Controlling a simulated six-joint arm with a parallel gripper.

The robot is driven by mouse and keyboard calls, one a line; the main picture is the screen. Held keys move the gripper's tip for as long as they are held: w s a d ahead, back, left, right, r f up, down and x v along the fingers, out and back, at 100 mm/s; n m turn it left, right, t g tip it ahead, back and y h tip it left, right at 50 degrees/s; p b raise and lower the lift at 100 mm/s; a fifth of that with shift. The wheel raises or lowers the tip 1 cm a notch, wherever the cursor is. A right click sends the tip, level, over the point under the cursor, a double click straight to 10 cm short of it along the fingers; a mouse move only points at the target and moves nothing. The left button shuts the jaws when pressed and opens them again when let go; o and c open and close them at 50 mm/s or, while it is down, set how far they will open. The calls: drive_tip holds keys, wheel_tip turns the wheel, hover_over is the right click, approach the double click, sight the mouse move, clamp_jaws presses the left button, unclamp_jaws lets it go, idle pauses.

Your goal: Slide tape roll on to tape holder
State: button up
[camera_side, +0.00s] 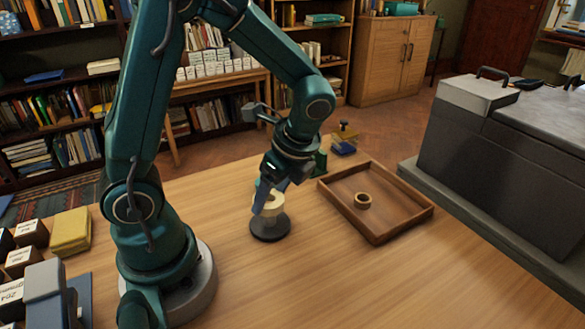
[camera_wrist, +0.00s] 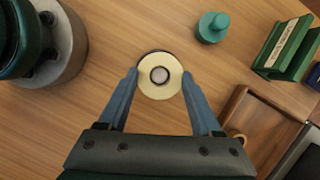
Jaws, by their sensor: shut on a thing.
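The cream tape roll (camera_side: 270,203) is between the blue fingers of my gripper (camera_side: 269,197), which is shut on it. It also shows in the wrist view (camera_wrist: 147,88), lying flat between the two fingertips. The tape holder has a round black base (camera_side: 270,231) on the table, directly below the roll. In the wrist view, a grey round post top (camera_wrist: 159,74) shows inside the roll's hole, and the roll hides most of the base. I cannot tell how far down the post the roll sits.
A wooden tray (camera_side: 407,217) with a small brown ring (camera_side: 362,201) lies to the right. The wrist view shows a teal knobbed object (camera_wrist: 212,27) and a green stand (camera_wrist: 285,50) nearby. Yellow and dark boxes sit at left. The front table area is clear.

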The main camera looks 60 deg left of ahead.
drive_tip(key=shift+f, duration=0.3)
drive_tip(key=o, duration=1)
drive_tip(key=shift+r, duration=0.1)
drive_tip(key=shift+v, duration=2.5)
